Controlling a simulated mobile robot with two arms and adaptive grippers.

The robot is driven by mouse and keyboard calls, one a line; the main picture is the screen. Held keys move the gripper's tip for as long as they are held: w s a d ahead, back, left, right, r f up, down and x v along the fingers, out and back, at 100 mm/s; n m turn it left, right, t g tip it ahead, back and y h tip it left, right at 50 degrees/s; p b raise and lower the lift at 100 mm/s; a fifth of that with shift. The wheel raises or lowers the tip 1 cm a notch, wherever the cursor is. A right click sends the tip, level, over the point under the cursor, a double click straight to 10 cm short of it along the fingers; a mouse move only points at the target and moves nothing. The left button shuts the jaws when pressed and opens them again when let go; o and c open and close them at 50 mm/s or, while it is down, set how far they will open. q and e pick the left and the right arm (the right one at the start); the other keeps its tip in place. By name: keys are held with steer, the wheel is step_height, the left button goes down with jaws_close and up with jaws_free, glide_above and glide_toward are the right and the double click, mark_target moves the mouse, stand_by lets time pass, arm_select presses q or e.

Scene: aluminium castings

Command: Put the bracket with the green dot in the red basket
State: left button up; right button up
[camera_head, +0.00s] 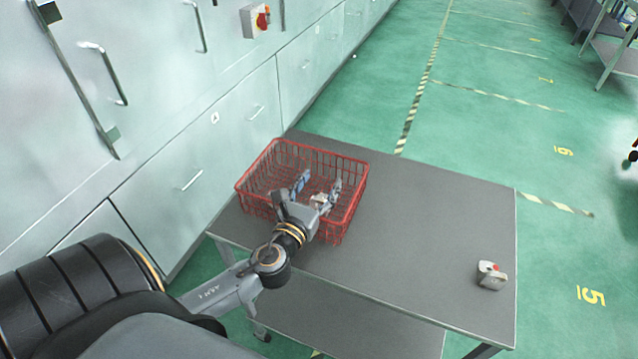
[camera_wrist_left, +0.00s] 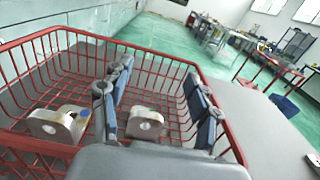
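The red wire basket (camera_head: 352,205) stands on the grey table. My left gripper (camera_head: 320,182) reaches into it, with its two fingers spread apart. In the left wrist view a pale metal bracket (camera_wrist_left: 145,123) lies in the basket between the open fingers, with gaps on both sides; a small greenish mark shows on its top. A second bracket (camera_wrist_left: 52,124) with a blue dot lies in the basket left of the fingers. Another bracket (camera_head: 491,276) with a red dot stands on the table near its right front corner. My right gripper is not in view.
The grey table (camera_head: 420,220) is clear between the basket and the red-dot bracket. Grey cabinets (camera_head: 190,130) with handles line the left side behind the basket. Green floor (camera_head: 500,130) with striped lines lies open to the right.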

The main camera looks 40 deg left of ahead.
arm_select(q)
steer(key=shift+r, duration=0.25)
steer(key=shift+r+p, duration=0.5)
steer(key=shift+p, duration=0.05)
steer(key=b+v, duration=0.3)
steer(key=v, duration=0.9)
steer(key=shift+b, duration=0.3)
steer(key=shift+f, duration=0.15)
